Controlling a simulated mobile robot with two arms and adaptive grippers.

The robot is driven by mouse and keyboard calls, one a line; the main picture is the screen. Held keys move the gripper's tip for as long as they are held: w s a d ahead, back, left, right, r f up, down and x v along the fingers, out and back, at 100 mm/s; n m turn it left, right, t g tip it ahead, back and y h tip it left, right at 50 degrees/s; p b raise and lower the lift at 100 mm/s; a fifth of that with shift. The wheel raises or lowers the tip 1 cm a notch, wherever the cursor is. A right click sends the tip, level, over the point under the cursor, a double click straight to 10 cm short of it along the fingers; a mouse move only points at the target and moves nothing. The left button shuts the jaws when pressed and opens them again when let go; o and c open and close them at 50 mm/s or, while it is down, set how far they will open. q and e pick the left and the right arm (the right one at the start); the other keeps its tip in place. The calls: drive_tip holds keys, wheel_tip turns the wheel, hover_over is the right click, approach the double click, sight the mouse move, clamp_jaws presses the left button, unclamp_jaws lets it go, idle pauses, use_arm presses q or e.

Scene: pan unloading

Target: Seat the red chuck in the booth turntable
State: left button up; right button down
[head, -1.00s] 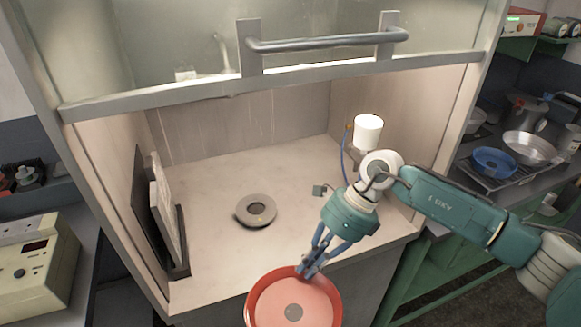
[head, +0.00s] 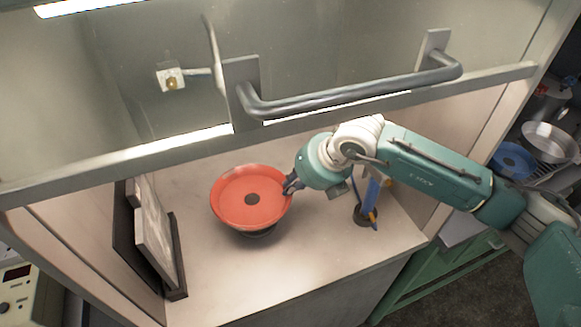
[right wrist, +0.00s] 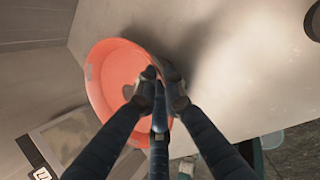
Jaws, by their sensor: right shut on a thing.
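The red chuck (head: 250,204), a wide shallow dish with a dark round spot at its centre, is inside the booth. It lies over the grey turntable (head: 258,232), of which only a dark edge shows below its front. I cannot tell whether the chuck touches the turntable or hovers above it. My right gripper (head: 290,185) is shut on the chuck's right rim. In the right wrist view the fingers (right wrist: 158,88) close on the edge of the red chuck (right wrist: 108,72). My left gripper is not in view.
Framed panels (head: 155,240) lean at the booth's left side. A blue upright item on a dark base (head: 366,215) stands to the right, partly behind my arm. The raised sash with its bar handle (head: 350,95) crosses above. The booth floor's front (head: 300,270) is clear.

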drive_tip(key=shift+s+f+b, duration=0.25)
drive_tip(key=shift+f+b, duration=0.1)
drive_tip(key=shift+f, duration=0.2)
drive_tip(key=shift+s+f+b, duration=0.2)
drive_tip(key=shift+f+b, duration=0.1)
drive_tip(key=shift+f, duration=0.2)
drive_tip(key=f, duration=0.1)
drive_tip(key=f+b, duration=0.1)
drive_tip(key=f, duration=0.1)
drive_tip(key=shift+w+f, duration=0.2)
drive_tip(key=shift+w, duration=0.1)
use_arm(q)
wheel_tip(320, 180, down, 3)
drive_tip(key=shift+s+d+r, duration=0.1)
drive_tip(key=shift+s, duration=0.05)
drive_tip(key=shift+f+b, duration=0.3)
drive_tip(key=shift+b, duration=0.25)
use_arm(e)
drive_tip(key=shift+w+d, duration=0.1)
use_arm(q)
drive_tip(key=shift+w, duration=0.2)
